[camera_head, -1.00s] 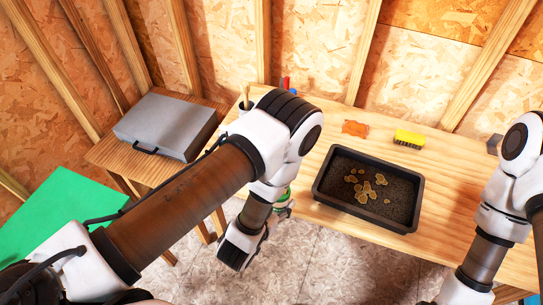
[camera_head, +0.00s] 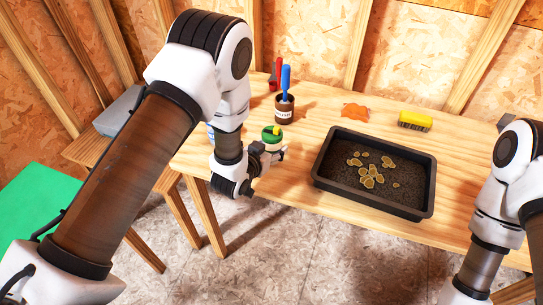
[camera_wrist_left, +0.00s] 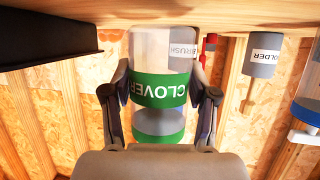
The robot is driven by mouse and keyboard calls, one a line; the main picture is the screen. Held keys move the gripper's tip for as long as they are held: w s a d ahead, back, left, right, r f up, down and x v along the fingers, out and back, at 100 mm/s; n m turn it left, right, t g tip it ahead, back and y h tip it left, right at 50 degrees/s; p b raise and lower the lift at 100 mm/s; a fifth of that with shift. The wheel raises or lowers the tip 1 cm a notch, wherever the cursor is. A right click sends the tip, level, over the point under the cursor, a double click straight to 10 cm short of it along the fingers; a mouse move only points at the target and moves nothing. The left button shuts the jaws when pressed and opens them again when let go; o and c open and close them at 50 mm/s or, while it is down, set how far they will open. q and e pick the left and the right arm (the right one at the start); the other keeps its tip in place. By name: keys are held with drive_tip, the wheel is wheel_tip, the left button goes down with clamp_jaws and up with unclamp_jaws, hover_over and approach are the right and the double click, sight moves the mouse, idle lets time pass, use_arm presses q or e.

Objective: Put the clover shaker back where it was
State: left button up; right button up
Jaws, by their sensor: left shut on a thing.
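The clover shaker (camera_head: 271,134), with a green lid, is at the table's front left part, left of the tray. In the left wrist view the shaker (camera_wrist_left: 160,92) appears upside down, clear with a green CLOVER band. My left gripper (camera_wrist_left: 160,104) is shut on it, one finger on each side. Its base end is close to the tabletop; I cannot tell if it touches. In the head view my left gripper (camera_head: 262,157) is partly hidden by its own wrist. My right arm reaches the lower right; its fingers are out of view.
A black soil tray (camera_head: 374,172) is on the wooden table (camera_head: 300,145). Behind stand a labelled cup (camera_head: 284,106) with a blue-handled tool, an orange patch (camera_head: 355,111) and a yellow brush (camera_head: 415,121). A blue-banded container (camera_wrist_left: 307,112) shows at the wrist view's right edge.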

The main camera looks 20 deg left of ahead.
use_arm(q)
drive_tip(key=shift+f+b, duration=0.3)
drive_tip(key=shift+f, duration=0.65)
drive_tip(key=shift+r, duration=0.1)
drive_tip(key=shift+f, duration=0.2)
drive_tip(key=o, duration=1.2)
drive_tip(key=shift+r, duration=0.1)
use_arm(e)
drive_tip(key=shift+f, duration=0.75)
use_arm(q)
drive_tip(key=shift+o, duration=0.2)
drive_tip(key=shift+r, duration=0.15)
drive_tip(key=b+v, duration=0.2)
drive_tip(key=v, duration=1)
drive_tip(key=s+a+f+n+g+y, duration=0.25)
drive_tip(key=s+f+g, duration=0.45)
drive_tip(key=s+f, duration=0.6)
drive_tip(key=s+a+f+g, duration=0.2)
drive_tip(key=s+f+g, duration=0.4)
drive_tip(key=s, duration=0.5)
wheel_tip(320, 180, down, 3)
drive_tip(key=shift+s+a+r, duration=0.15)
drive_tip(key=shift+s+a, duration=0.15)
drive_tip(key=shift+a, duration=0.1)
use_arm(e)
wheel_tip(320, 180, down, 2)
